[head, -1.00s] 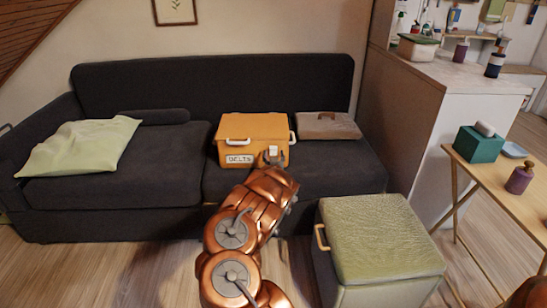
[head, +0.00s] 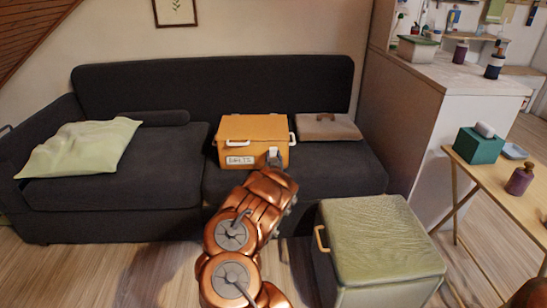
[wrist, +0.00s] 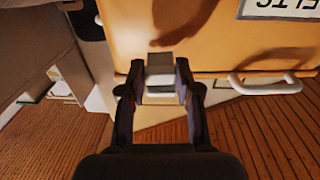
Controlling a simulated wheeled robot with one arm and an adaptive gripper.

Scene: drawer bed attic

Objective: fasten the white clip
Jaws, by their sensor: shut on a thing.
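An orange box (head: 240,142) with a "BELTS" label (head: 240,160) on its front stands on the dark sofa, its lid down. The white clip (head: 273,153) is on the right part of the box's front, near the lid seam. My gripper (head: 274,161) is at the clip and hides its lower part. In the wrist view the clip (wrist: 161,84) sits between the two fingertips (wrist: 160,78), which are shut on it against the orange front (wrist: 215,45). I cannot tell whether the clip is latched.
The box has white handles (head: 237,143). A green-topped ottoman (head: 375,240) stands right of my arm. A table (head: 490,175) with small items is farther right.

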